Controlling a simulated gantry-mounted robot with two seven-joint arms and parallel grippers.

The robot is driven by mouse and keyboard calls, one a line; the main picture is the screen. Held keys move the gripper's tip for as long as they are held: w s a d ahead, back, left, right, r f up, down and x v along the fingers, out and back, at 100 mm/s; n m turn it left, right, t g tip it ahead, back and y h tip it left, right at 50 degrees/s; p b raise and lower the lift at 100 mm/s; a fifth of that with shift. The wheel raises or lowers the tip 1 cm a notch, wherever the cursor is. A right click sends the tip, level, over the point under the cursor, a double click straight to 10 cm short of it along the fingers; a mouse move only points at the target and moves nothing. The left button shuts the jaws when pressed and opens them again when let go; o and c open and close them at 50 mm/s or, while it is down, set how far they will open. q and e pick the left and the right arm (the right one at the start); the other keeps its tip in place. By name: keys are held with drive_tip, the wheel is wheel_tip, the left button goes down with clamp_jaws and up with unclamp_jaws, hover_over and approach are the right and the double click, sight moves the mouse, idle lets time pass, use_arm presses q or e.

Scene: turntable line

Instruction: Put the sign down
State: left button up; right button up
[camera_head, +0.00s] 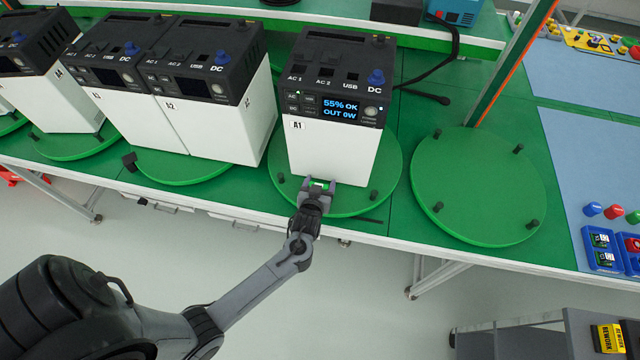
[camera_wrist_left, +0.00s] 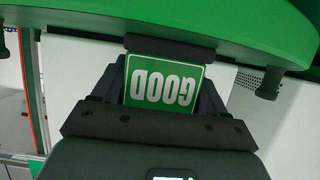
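A green sign reading GOOD (camera_wrist_left: 163,84) sits between the fingers of my left gripper (camera_wrist_left: 160,100), and its lettering is upside down in the left wrist view. In the head view my left gripper (camera_head: 318,188) is at the front of the green turntable (camera_head: 385,160), close to the lower front of the white and black unit marked A1 (camera_head: 330,150). Its fingers are closed on the sign, of which only a small green patch shows there. I cannot tell whether the sign touches the turntable. My right gripper is not in view.
An empty green turntable with black pegs (camera_head: 478,185) is to the right. Several similar units (camera_head: 200,130) stand on turntables to the left. Signs marked REWORK (camera_head: 608,338) are at the bottom right. A blue mat (camera_head: 585,150) with coloured knobs lies at the far right.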

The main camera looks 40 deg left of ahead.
use_arm(q)
drive_tip(key=o, duration=0.4)
drive_tip(key=shift+o, duration=0.2)
drive_tip(key=shift+r, duration=0.15)
drive_tip(key=s+d+r+m+g+h, duration=0.2)
drive_tip(key=s+d+r, duration=0.1)
drive_tip(key=s, duration=0.5)
drive_tip(key=s+d+r+m+g+h+p, duration=0.1)
drive_tip(key=s+d+r+m+g+h, duration=0.1)
drive_tip(key=s, duration=0.7)
drive_tip(key=s+d+r+m+g+h, duration=0.3)
drive_tip(key=s+d+r, duration=0.3)
drive_tip(key=s, duration=0.3)
drive_tip(key=shift+d+r+m+g+p, duration=0.15)
drive_tip(key=shift+d+m+g+p, duration=0.3)
drive_tip(key=shift+d, duration=0.45)
